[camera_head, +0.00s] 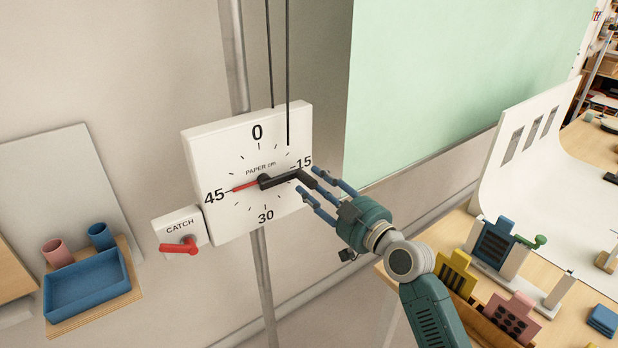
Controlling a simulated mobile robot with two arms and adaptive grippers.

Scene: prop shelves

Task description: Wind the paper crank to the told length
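The paper crank dial (227,151) is a white square plate on the wall, marked 0, 15, 30 and 45 and labelled "PAPER cm". Its red pointer (245,187) points left, at about 45. The black crank arm (281,179) reaches right from the centre toward the 15 side. My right gripper (309,180) has its blue fingers spread on either side of the crank's handle end, with visible gaps; contact is unclear. A red catch lever (178,248) sits on a white plate (171,225) labelled "CATCH", below left of the dial. My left gripper is out of view.
A pale green paper sheet (440,80) hangs at right. A blue tray (85,285) with pink and blue cups is at lower left. A table with props (552,240) stands at lower right.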

